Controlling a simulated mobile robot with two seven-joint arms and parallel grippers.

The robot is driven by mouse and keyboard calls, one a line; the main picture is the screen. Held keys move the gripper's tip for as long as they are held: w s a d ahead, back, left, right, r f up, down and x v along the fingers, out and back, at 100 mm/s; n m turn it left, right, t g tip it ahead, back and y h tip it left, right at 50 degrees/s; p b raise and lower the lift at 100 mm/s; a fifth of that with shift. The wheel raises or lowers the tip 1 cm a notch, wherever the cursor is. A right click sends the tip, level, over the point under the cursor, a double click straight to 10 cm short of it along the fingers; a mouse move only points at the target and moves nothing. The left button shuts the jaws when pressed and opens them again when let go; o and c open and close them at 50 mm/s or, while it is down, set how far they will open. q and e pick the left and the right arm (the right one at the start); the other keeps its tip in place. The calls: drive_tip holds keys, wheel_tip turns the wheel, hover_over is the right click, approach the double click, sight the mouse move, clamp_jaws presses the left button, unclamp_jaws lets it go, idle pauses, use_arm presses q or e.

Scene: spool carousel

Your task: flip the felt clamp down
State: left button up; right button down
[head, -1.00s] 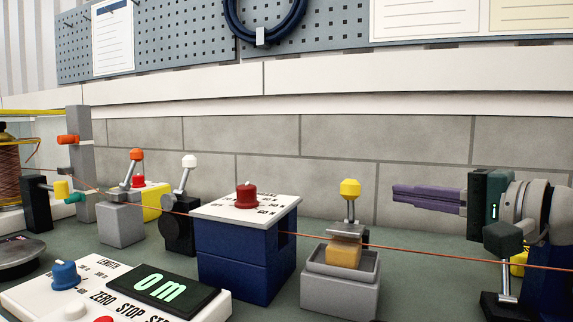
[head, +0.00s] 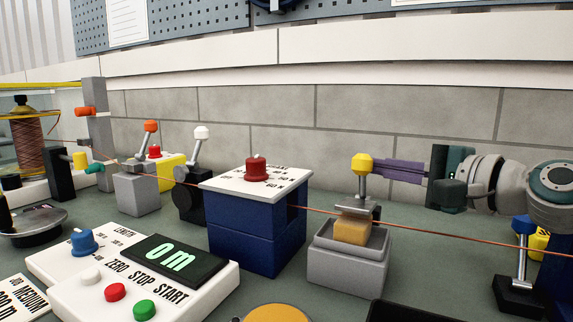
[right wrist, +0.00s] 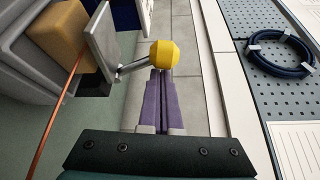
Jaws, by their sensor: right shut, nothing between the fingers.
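The felt clamp is a grey open-topped box (head: 345,268) with a tan felt block (head: 351,231) in it. Its metal plate (head: 357,204) is raised above the felt, and its lever stands up, ending in a yellow knob (head: 362,164). My right gripper (head: 382,168) has purple fingers, shut and empty. Their tips are at the right side of the knob. In the right wrist view, the shut fingertips (right wrist: 160,76) are against or just short of the yellow knob (right wrist: 165,54); contact is unclear. The plate (right wrist: 103,42) is tilted away from the felt block (right wrist: 62,30). My left gripper is out of view.
A copper wire (head: 470,239) runs across past the clamp. A blue box with a red knob (head: 256,168) stands left of it. A blue-knobbed lever (head: 523,226) stands to the right, under my right arm. A control panel (head: 210,285) lies front left. The wall is close behind.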

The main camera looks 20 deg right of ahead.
drive_tip(key=shift+w, duration=0.15)
drive_tip(key=b, duration=0.1)
drive_tip(key=f+n+b, duration=0.1)
drive_tip(key=b, duration=0.1)
drive_tip(key=shift+s+a+t+b, duration=0.25)
drive_tip(key=shift+a+t+b, duration=0.05)
drive_tip(key=shift+a+t, duration=0.1)
drive_tip(key=shift+s+a+r+n+b, duration=0.1)
drive_tip(key=shift+s+r+n+b, duration=0.05)
drive_tip(key=shift+n+b, duration=0.4)
drive_tip(key=shift+r, duration=0.15)
drive_tip(key=shift+s, duration=0.1)
